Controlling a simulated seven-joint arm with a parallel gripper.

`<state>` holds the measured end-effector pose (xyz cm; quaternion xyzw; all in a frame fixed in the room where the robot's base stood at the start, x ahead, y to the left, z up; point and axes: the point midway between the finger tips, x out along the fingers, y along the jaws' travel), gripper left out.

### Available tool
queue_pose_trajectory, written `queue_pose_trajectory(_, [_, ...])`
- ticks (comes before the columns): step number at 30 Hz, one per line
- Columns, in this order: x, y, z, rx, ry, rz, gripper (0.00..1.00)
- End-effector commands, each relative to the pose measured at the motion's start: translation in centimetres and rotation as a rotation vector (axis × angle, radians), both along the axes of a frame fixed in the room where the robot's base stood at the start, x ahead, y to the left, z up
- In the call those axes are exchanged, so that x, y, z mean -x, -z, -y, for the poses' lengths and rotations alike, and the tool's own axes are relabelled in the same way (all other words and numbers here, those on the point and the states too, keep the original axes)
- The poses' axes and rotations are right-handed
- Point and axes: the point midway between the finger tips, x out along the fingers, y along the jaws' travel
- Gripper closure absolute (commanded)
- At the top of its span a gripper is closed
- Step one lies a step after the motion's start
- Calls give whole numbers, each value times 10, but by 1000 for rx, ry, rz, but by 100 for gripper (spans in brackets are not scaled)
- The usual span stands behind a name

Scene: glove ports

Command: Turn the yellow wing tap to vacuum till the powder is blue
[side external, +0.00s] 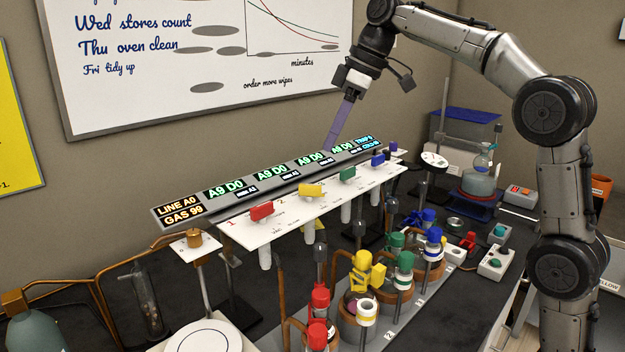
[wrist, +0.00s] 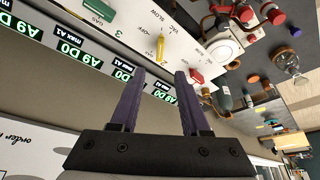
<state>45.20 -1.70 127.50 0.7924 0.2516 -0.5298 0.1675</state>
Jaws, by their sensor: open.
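The yellow wing tap (side external: 310,190) is on the white sloping panel (side external: 262,230), second from the left, between the red and green taps. In the wrist view the yellow tap (wrist: 160,47) lies just beyond my fingertips, its wing pointing roughly away from my gripper. My gripper (side external: 331,146) is open and empty, above and behind the display bar, apart from the tap. Its two purple fingers also show in the wrist view (wrist: 160,73). A yellow-capped vessel (side external: 362,272) stands below the panel; a small pinkish patch shows in it, but I cannot tell clearly that it is the powder.
The red (side external: 262,211), green (side external: 347,173) and blue (side external: 377,160) taps flank the yellow one. The display bar (side external: 230,190) runs behind the panel, reading LINE A0, GAS 99 and A9 D0. Several capped vessels and clamps crowd the bench in front.

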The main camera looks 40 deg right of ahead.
Motion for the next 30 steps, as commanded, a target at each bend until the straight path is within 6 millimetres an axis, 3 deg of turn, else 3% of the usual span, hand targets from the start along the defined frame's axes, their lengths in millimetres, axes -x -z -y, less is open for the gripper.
queue_pose_trajectory(9, [-19, 59, -14, 1, -2, -3, 54])
queue_pose_trajectory(15, [-28, 85, -21, 0, -2, -1, 54])
queue_pose_trajectory(21, [-33, 97, -23, 0, -1, 0, 54])
queue_pose_trajectory(30, [-33, 98, -23, 1, -1, 1, 56])
